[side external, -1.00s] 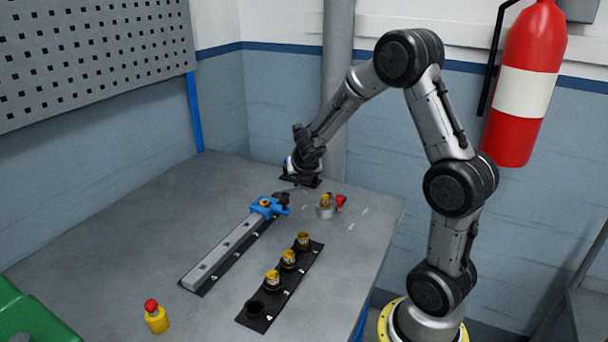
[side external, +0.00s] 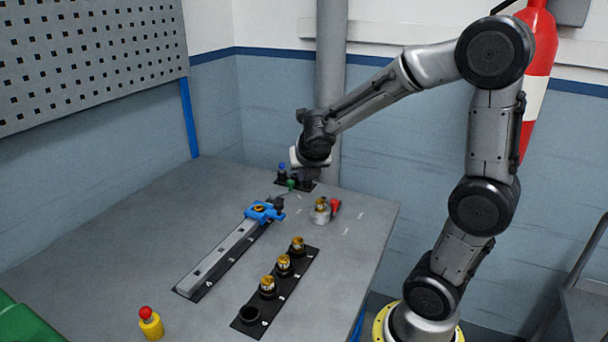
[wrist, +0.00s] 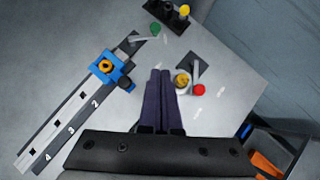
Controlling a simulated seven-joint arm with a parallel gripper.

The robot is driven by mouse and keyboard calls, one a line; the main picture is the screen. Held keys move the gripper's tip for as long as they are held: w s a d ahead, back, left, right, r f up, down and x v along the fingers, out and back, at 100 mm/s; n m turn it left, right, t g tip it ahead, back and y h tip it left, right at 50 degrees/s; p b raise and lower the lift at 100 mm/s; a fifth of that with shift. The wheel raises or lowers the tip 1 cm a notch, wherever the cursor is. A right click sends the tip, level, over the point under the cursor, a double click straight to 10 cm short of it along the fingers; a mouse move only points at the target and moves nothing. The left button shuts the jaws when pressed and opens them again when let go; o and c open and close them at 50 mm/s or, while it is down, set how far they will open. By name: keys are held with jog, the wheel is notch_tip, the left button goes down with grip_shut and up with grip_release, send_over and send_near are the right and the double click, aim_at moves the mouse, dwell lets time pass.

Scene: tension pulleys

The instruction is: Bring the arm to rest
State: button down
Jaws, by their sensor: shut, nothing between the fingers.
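My gripper is shut and empty; its two dark fingers (wrist: 158,85) lie together in the wrist view. In the side view my gripper (side external: 308,172) hangs above the back of the table, in front of a black tool stand (side external: 283,184). The fingers hide part of the table beneath. A grey rail (side external: 215,260) carries a blue clamp block (side external: 264,212) with an orange pulley at its far end. To its right, a small silver fixture (side external: 320,215) holds an orange-brown part and has a red knob (side external: 335,205).
A black numbered holder (side external: 278,290) carries three orange-brown pulleys; its near socket (side external: 250,314) is empty. A yellow post with a red button (side external: 150,322) stands at the front left. A green-knobbed lever (wrist: 154,30) lies near the tool stand. The left of the table is clear.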

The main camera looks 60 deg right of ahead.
jog(key=s+a+r+m+t+y, duration=0.2)
jog(key=s+a+r+m, duration=0.4)
jog(key=a+r+m, duration=0.15)
jog(key=s+a+f+m+y, duration=0.2)
jog(key=s+a+m, duration=0.3)
jog(key=m, duration=0.4)
jog(key=s+a+f+m+g+y, duration=0.1)
jog(key=s+a+m, duration=0.3)
jog(key=m, duration=0.4)
jog(key=shift+s+a+f+m+y, duration=0.35)
jog(key=shift+s+a+f+y, duration=0.05)
jog(key=shift+s+f+y, duration=0.3)
